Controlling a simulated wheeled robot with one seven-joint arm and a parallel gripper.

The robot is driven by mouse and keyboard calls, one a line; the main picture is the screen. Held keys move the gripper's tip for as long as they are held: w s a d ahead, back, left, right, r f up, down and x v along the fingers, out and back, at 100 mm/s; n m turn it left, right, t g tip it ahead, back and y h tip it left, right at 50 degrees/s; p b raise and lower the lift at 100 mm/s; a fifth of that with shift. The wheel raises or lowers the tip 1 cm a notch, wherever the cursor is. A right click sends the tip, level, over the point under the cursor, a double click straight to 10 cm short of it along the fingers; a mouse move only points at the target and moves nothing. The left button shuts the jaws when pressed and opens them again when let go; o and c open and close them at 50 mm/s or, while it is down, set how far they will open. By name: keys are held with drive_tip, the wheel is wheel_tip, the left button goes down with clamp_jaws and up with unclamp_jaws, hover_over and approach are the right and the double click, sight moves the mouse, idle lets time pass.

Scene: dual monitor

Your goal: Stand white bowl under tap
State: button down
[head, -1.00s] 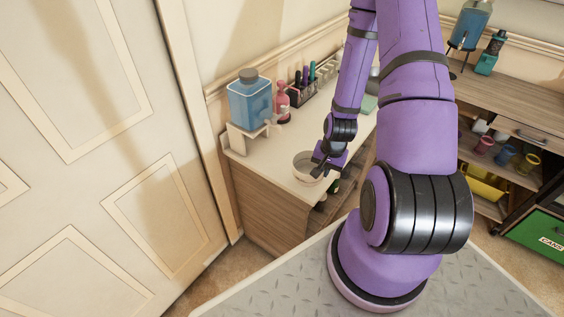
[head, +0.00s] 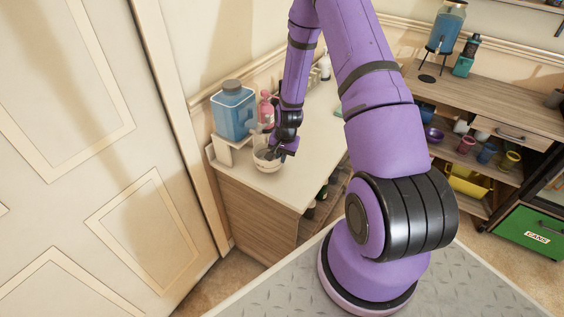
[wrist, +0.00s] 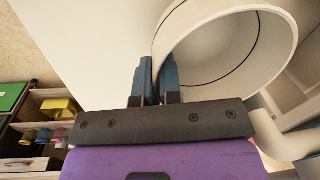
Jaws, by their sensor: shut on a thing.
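The white bowl (head: 264,166) is at the left end of the pale counter, just right of the blue dispenser (head: 233,112) on its white stand (head: 228,151). My gripper (head: 274,154) is at the bowl's right side. In the wrist view the bowl (wrist: 270,30) shows large, with a dark line around it. There my blue fingers (wrist: 156,80) are closed together on its rim. The dispenser's tap is not clear in the head view, close to my wrist. Whether the bowl touches the counter is hard to tell.
A pink bottle (head: 265,108) stands behind, beside my wrist. The counter (head: 265,190) is clear in front and to the right of the bowl. A second blue dispenser (head: 446,28) on a black stand is on the wooden desk at right.

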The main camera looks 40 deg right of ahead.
drive_tip(key=shift+f, duration=1.35)
drive_tip(key=shift+s+f, duration=0.1)
drive_tip(key=shift+f, duration=0.05)
drive_tip(key=c, duration=1.3)
unclamp_jaws()
